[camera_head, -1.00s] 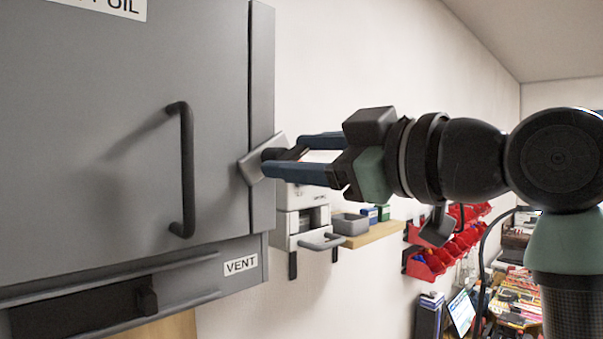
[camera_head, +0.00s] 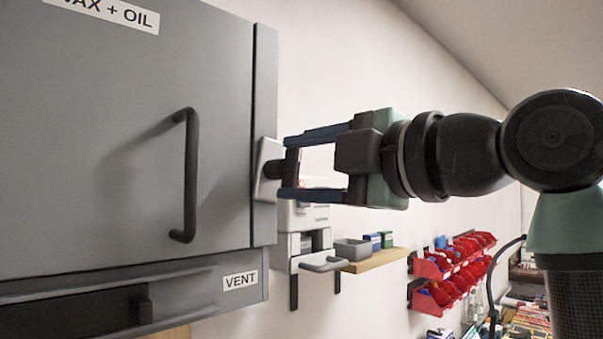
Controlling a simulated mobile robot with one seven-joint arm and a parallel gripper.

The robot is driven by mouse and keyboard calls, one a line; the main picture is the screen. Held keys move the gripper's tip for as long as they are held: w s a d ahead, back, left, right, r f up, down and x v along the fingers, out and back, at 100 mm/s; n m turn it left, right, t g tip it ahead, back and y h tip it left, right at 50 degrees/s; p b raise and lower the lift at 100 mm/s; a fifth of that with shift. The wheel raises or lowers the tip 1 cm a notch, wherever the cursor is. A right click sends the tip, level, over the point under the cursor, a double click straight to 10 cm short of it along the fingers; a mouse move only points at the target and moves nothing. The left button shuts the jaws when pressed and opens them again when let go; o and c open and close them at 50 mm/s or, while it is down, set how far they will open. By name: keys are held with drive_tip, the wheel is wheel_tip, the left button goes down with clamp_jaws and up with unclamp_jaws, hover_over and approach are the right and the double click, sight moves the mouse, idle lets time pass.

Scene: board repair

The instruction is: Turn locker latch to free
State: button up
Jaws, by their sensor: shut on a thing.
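The grey locker (camera_head: 90,130) fills the left, its door closed, with a black bar handle (camera_head: 190,175) and a "WAX + OIL" label. The latch is at the door's right edge: a light grey plate (camera_head: 264,172), nearly upright, with a dark knob (camera_head: 279,168) standing out from it. My gripper (camera_head: 292,167) reaches in from the right, one blue finger above and one below the knob. It is shut on the latch knob. The knob's end between the fingers is partly hidden.
Below the door is a panel with a "VENT" label (camera_head: 240,281) and a long rail. Behind my gripper, a white device (camera_head: 303,240) and a small wooden shelf (camera_head: 374,261) are on the wall. Red bins (camera_head: 445,270) hang further right.

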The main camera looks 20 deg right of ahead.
drive_tip(key=shift+n, duration=0.8)
drive_tip(key=o, duration=1.4)
drive_tip(key=shift+a+f, duration=0.1)
